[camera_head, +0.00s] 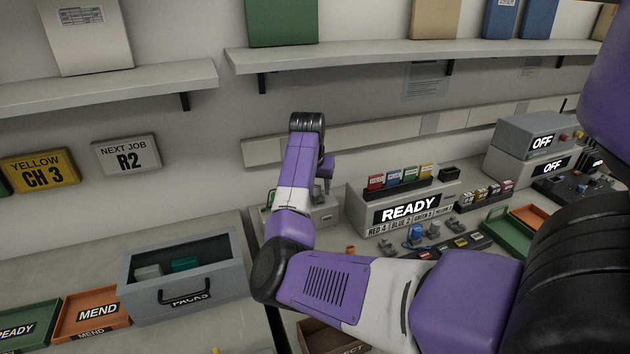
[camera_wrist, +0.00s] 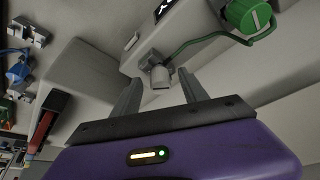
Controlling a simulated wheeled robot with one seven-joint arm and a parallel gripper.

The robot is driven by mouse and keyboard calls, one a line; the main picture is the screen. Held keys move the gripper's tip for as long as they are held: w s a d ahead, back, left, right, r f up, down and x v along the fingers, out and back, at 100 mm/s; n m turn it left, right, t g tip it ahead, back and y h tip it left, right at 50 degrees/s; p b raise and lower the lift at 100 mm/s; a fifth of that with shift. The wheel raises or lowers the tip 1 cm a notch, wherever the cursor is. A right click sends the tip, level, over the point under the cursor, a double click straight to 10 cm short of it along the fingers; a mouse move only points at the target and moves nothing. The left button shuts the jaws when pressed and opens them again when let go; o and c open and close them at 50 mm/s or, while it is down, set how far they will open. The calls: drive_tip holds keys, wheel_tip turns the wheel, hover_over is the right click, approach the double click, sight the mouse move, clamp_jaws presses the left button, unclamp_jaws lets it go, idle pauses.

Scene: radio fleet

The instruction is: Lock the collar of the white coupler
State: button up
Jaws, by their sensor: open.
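In the wrist view a pale grey-white coupler (camera_wrist: 160,76) sits at the end of a short grey fitting on a grey box (camera_wrist: 190,38). My gripper (camera_wrist: 161,80) is open, with one finger on each side of the coupler. I cannot tell whether either finger touches it. In the camera_head view my gripper (camera_head: 325,172) points down over the same grey box (camera_head: 318,216). My arm and the gripper hide the coupler there. The state of its collar cannot be made out.
A green knob (camera_wrist: 250,14) with a green cable (camera_wrist: 200,42) is beside the coupler. The READY rack (camera_head: 408,212) stands to the right, with several small parts in front. A grey PACKS drawer (camera_head: 188,292) is at the left. Shelves (camera_head: 420,55) run above.

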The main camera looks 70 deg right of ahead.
drive_tip(key=shift+d+f, duration=0.1)
drive_tip(key=shift+f, duration=0.05)
drive_tip(key=shift+c, duration=0.2)
clamp_jaws()
